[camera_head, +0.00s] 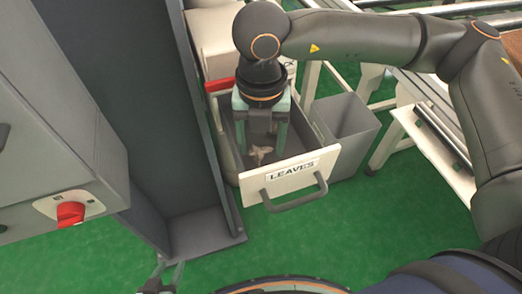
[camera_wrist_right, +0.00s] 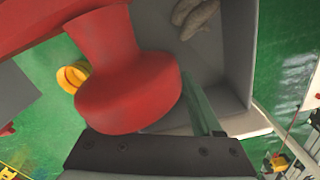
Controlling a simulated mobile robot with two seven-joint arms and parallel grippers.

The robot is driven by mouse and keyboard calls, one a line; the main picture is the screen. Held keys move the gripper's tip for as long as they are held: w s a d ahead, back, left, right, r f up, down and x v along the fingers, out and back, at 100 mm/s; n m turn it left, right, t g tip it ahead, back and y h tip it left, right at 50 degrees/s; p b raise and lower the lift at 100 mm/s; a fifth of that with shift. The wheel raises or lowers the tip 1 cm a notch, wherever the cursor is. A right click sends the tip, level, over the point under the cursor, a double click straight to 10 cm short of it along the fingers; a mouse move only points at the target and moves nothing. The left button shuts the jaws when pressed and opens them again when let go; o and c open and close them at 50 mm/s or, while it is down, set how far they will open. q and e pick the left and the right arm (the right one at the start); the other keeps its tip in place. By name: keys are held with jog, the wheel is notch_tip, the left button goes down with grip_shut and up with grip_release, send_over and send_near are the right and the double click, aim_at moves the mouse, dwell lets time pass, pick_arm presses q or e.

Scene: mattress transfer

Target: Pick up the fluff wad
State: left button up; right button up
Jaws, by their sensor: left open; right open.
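A small pale greyish-brown wad (camera_head: 260,156), which looks like the fluff wad, lies on the floor of the open grey drawer labelled LEAVES (camera_head: 250,190). In the right wrist view the wad (camera_wrist_right: 197,16) shows at the top, partly cut off by the frame edge. My right gripper (camera_head: 262,143) points down into the drawer, its teal fingers apart and empty. In the right wrist view one finger shows; the other is hidden behind a red part. My left gripper (camera_head: 166,276) is low at the bottom edge of the head view, open and away from the drawer.
The red part (camera_wrist_right: 130,75) is close to my right gripper; it also shows at the drawer's back left (camera_head: 219,85). A grey bin (camera_head: 345,130) stands right of the drawer. A dark upright panel (camera_head: 160,110) stands to the left. Green floor lies in front.

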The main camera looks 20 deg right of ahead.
jog(key=shift+f, duration=0.9)
jog(key=shift+c, duration=0.2)
grip_shut()
